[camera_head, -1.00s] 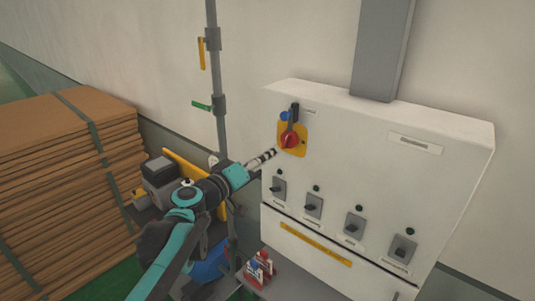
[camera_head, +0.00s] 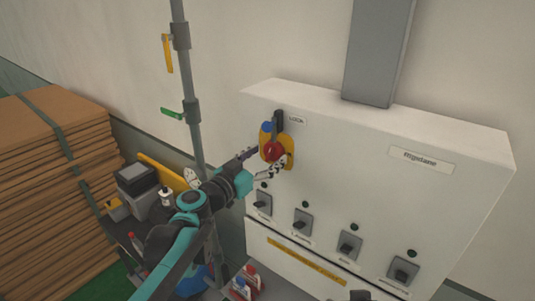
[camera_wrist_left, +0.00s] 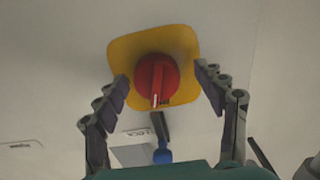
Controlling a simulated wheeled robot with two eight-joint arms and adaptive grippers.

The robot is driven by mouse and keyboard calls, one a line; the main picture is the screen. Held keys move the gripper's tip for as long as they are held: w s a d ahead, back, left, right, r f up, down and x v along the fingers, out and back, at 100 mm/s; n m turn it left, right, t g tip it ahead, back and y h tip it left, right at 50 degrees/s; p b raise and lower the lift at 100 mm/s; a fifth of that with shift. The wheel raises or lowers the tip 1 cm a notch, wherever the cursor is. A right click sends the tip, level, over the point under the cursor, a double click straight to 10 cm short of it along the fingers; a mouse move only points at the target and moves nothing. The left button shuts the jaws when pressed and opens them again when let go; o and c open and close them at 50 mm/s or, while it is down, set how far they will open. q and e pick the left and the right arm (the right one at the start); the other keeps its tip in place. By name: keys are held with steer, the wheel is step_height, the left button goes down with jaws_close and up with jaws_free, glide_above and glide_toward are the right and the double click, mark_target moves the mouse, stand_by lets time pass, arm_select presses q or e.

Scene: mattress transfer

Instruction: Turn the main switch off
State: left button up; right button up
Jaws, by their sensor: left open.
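The main switch (camera_head: 273,150) is a round red rotary knob on a yellow plate (camera_head: 265,138), high on the left of the white cabinet's front. In the left wrist view the red knob (camera_wrist_left: 157,78) has a raised bar with a pale mark at its lower end. My left gripper (camera_head: 267,159) is open, its fingers spread on either side of the knob. In the left wrist view the fingers (camera_wrist_left: 161,76) flank the knob, with space visible on both sides. Contact with the plate cannot be told. My right gripper is not in view.
The white cabinet (camera_head: 440,185) carries a row of smaller grey switches (camera_head: 302,222) below. A black piece (camera_head: 278,122) and a blue one (camera_head: 267,127) sit just above the knob. A grey pipe (camera_head: 192,75) and stacked cardboard (camera_head: 45,190) stand at the left.

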arm_select(q)
steer(key=shift+w+d, duration=0.2)
steer(key=shift+s+r, duration=0.25)
steer(key=shift+s, duration=0.3)
steer(key=shift+w+f, duration=0.15)
steer(key=shift+w, duration=0.15)
steer(key=c, duration=0.9)
steer(key=shift+c, duration=1.2)
steer(key=shift+n+b, duration=0.35)
steer(key=shift+n, duration=0.75)
steer(key=shift+d+n, duration=0.1)
steer(key=shift+n, duration=0.8)
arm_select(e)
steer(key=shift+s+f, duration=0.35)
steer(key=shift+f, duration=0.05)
arm_select(q)
steer(key=o, duration=1.1)
steer(key=shift+o, duration=0.2)
steer(key=shift+s, duration=0.1)
